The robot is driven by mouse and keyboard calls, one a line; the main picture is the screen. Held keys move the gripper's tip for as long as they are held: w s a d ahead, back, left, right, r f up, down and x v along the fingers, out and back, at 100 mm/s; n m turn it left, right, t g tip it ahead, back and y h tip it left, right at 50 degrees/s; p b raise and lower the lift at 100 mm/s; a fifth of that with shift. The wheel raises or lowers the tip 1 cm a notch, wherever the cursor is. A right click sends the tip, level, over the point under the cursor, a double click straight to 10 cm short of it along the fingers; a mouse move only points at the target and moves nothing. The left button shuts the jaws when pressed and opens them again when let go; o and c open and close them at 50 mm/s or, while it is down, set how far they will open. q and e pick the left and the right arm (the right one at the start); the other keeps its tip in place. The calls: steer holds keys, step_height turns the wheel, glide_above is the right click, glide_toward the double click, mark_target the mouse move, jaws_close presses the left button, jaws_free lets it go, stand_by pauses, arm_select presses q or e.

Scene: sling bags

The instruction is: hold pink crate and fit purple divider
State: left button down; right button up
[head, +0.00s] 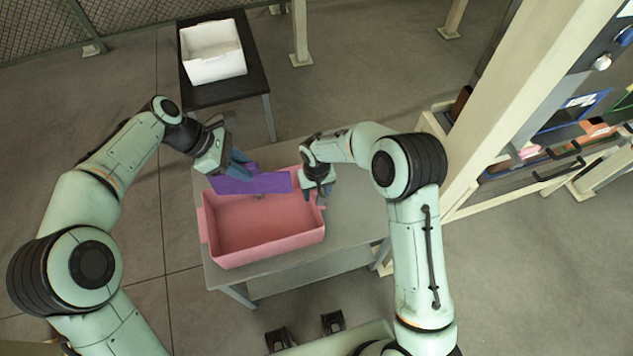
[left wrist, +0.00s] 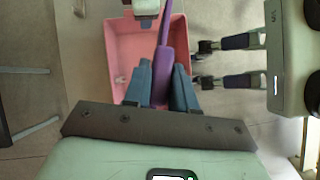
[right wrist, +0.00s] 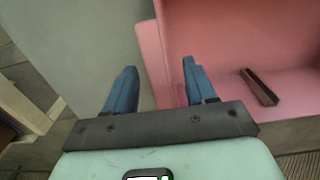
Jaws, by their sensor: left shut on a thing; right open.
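The pink crate (head: 262,245) stands open on the grey table, and its inside also shows in the left wrist view (left wrist: 120,45). My left gripper (head: 238,170) is shut on the purple divider (head: 255,184), a thin flat panel seen nearly edge-on in the left wrist view (left wrist: 162,60). The divider is held over the crate's far side; I cannot tell whether it touches the crate. My right gripper (head: 315,196) is open at the crate's right end. In the right wrist view its fingers (right wrist: 158,85) lie on either side of the crate's wall (right wrist: 156,50), without visibly gripping it.
The grey table (head: 350,215) has bare room to the right of the crate. A white crate (head: 212,55) sits on a black table behind. A beige post (head: 540,90) and a shelf with coloured bins stand to the right. A dark bar-like shape (right wrist: 260,87) shows inside the pink crate.

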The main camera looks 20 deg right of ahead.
steer(key=shift+f, duration=0.6)
jaws_close()
